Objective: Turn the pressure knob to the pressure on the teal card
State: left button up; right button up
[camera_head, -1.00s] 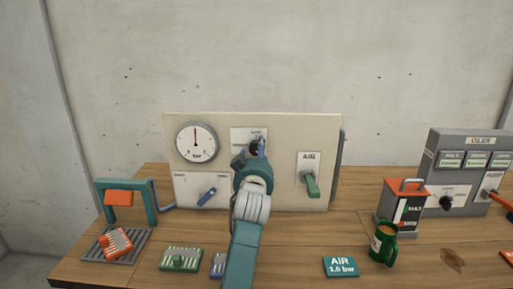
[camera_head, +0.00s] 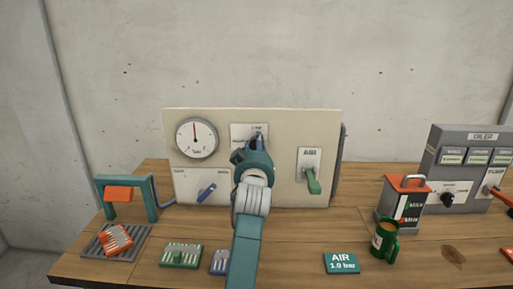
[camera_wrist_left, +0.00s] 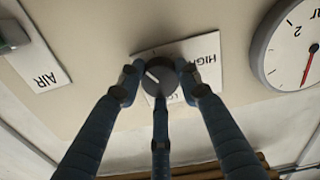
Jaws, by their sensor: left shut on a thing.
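The teal card (camera_head: 341,263) lies on the table front and reads AIR and about 1.0 bar; the digit after the point is blurred. The pressure knob (camera_wrist_left: 158,78) is round and dark with a pale pointer line, on a white plate with HIGH on it. My left gripper (camera_wrist_left: 160,82) is shut on the knob, its fingers around it; in the head view my left gripper (camera_head: 254,146) hides most of the knob. The round gauge (camera_head: 196,138) has its red needle pointing nearly straight up; it also shows in the left wrist view (camera_wrist_left: 290,45).
The cream panel (camera_head: 285,185) also carries a green AIR lever (camera_head: 312,181) and a blue lever (camera_head: 207,193). A green mug (camera_head: 385,243), a grey-and-red box (camera_head: 401,205) and the grey OILER unit (camera_head: 468,150) stand right. An orange block (camera_head: 116,238) lies on a grate left.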

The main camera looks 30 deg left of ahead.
aim_at(258, 113)
pick_arm(q)
jog(key=shift+f, duration=0.25)
jog(key=o, duration=1.2)
jog(key=shift+w, duration=0.2)
jog(key=shift+c, duration=0.2)
notch_tip(258, 113, up, 10)
jog(key=shift+f, duration=0.1)
pick_arm(e)
jog(key=shift+s+a, duration=0.1)
jog(key=shift+a, duration=0.1)
